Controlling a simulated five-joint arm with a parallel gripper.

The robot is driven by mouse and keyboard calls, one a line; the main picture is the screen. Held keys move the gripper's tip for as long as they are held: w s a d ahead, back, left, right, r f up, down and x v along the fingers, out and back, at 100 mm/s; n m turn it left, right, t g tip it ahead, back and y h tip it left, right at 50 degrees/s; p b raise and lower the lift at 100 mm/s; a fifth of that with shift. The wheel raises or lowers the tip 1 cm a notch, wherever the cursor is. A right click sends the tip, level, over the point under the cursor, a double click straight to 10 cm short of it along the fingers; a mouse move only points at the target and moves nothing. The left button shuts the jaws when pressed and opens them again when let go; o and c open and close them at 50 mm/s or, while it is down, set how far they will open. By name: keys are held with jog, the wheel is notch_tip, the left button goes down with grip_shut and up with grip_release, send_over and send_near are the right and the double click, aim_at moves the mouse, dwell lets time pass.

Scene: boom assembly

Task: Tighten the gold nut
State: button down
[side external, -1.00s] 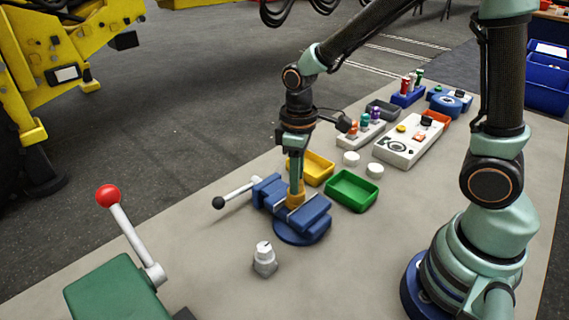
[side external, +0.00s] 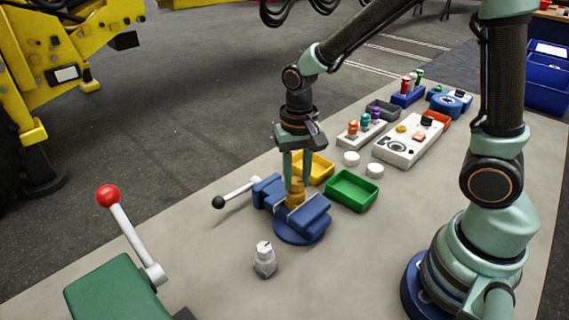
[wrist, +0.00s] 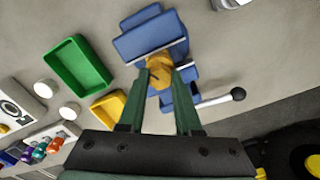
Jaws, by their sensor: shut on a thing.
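The gold nut (side external: 295,188) sits at the blue vise (side external: 308,216), upright above its jaws. In the wrist view the nut (wrist: 159,72) shows between my two fingertips, over the blue vise (wrist: 150,36). My gripper (side external: 297,183) points down from above, with its two green fingers on either side of the nut. In the wrist view my gripper (wrist: 161,76) is shut on the nut. The part below the nut is mostly hidden by the vise and the fingers.
A vise handle with a black knob (side external: 218,202) sticks out left. A yellow bin (side external: 318,169) and a green bin (side external: 352,190) stand close behind and right. A small grey-white fitting (side external: 264,260) stands in front. A red-knobbed lever (side external: 108,195) is at left.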

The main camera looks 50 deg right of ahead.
jog(key=m, duration=1.2)
jog(key=c, duration=0.7)
grip_release()
